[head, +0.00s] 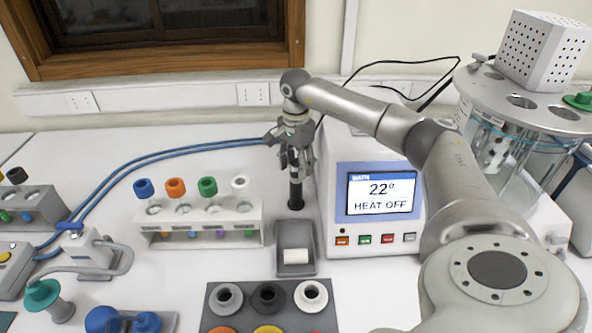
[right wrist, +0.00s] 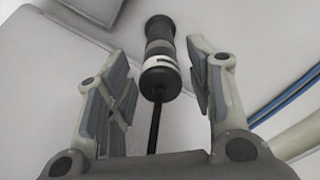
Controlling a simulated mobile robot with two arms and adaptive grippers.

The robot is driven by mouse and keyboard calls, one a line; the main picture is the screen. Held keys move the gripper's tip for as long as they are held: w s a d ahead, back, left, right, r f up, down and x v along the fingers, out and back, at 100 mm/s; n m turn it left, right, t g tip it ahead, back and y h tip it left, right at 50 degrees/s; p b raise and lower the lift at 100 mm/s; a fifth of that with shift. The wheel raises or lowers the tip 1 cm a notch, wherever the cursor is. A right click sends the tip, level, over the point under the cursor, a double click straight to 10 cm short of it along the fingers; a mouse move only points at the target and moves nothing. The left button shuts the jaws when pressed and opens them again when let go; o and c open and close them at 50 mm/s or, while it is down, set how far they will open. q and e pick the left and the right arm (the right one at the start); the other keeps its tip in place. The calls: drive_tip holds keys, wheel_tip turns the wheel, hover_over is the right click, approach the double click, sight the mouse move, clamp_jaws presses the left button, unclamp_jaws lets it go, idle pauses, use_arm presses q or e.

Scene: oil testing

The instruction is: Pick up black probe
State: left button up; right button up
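The black probe (head: 296,192) is a dark cylinder, upright beneath my right gripper in the head view, beside the left side of the white bath unit. In the right wrist view the probe (right wrist: 158,52) has a white band and a thin dark rod running toward the palm. My right gripper (head: 295,160) points down at its top. In the right wrist view its fingers (right wrist: 160,78) are spread on either side of the probe, with a visible gap on each side. My left gripper is not in view.
The bath unit (head: 340,232) with its display reading 22° HEAT OFF stands close on the right. A grey tray (head: 296,268) lies in front of the probe. A white rack (head: 160,238) with coloured caps is to the left. Blue tubes (head: 150,158) run behind it.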

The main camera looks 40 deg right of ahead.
drive_tip(key=c, duration=0.9)
drive_tip(key=shift+r, duration=0.15)
drive_tip(key=shift+w+r, duration=0.1)
drive_tip(key=shift+r, duration=0.25)
wheel_tip(320, 180, up, 8)
drive_tip(key=b, duration=0.2)
drive_tip(key=shift+r+b, duration=0.2)
drive_tip(key=shift+b, duration=0.1)
drive_tip(key=shift+r, duration=0.35)
drive_tip(key=shift+r+p, duration=0.3)
drive_tip(key=shift+p, duration=0.4)
drive_tip(key=shift+f, duration=0.1)
